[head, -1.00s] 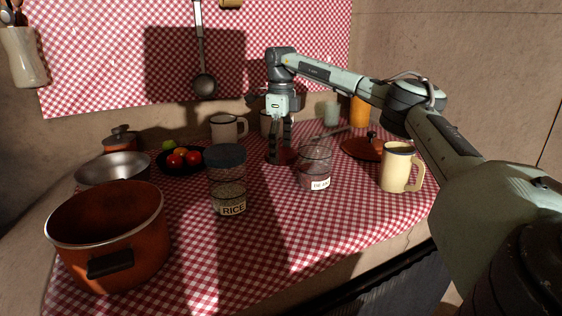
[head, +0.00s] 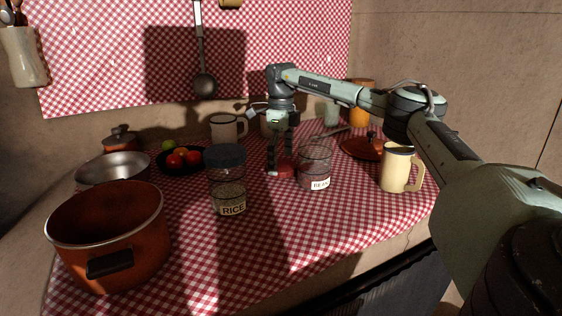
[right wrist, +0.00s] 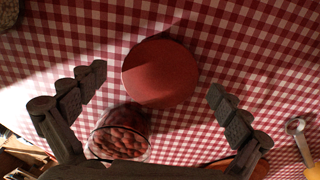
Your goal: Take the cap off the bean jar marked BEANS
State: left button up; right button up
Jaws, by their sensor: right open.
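The bean jar (head: 315,168) is clear glass with a white label, of which I read "BEAN" in the head view. Its top is uncovered, and the beans show through its open mouth in the right wrist view (right wrist: 122,128). A round red cap (right wrist: 160,75) lies beside the jar, apart from its mouth; it also shows in the head view (head: 281,173). My right gripper (head: 280,160) points down over the cap, left of the jar. Its fingers (right wrist: 158,80) are spread on either side of the cap, not closed on it. My left gripper is out of view.
A dark-lidded rice jar (head: 227,185) stands left of the bean jar. A cream mug (head: 396,170) and a red lid (head: 362,147) are to the right. A fruit bowl (head: 163,164), grey mug (head: 224,128) and orange pot (head: 108,240) are leftward. The front cloth is fairly clear.

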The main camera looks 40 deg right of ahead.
aim_at(281, 165)
jog(key=shift+r, duration=0.1)
notch_tip(281, 165, up, 12)
dwell(0.5)
